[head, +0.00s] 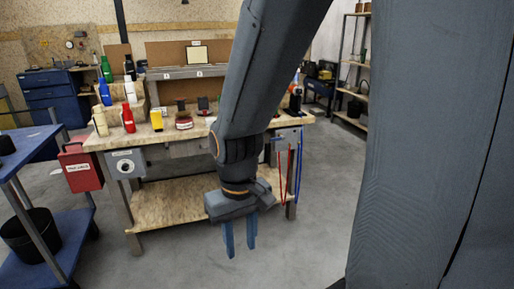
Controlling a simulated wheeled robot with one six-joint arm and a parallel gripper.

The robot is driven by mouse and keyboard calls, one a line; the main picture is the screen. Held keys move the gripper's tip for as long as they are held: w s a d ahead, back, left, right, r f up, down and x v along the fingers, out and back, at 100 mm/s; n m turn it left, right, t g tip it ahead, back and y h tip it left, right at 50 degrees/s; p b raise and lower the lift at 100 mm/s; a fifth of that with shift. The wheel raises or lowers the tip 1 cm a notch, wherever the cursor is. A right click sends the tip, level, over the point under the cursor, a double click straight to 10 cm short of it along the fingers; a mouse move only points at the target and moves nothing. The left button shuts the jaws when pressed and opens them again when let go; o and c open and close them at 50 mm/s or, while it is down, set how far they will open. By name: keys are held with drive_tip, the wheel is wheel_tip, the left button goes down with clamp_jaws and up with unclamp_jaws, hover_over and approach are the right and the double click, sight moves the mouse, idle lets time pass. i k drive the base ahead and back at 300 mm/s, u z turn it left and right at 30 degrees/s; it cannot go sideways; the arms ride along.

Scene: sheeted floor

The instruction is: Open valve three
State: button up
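My gripper (240,242) hangs in front of the workbench, pointing down, with its two blue fingers apart and nothing between them. No valve marked three can be made out. A grey box with a round dial or knob (125,165) is on the bench's front left; I cannot tell whether it is a valve. Red and blue hoses (298,172) hang at the bench's right end, below a grey fitting whose details are too small to read. My arm hides part of the bench's middle and right.
The wooden workbench (198,128) holds several bottles and small devices. A red box (80,168) hangs at its left end. A blue cart (66,230) with a black bucket (32,236) stands at left. Shelving (350,85) stands at back right. Grey floor is clear before the bench.

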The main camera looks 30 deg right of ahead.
sight(282, 137)
drive_tip(key=z, duration=0.65)
drive_tip(key=i, duration=0.85)
drive_tip(key=z, duration=0.3)
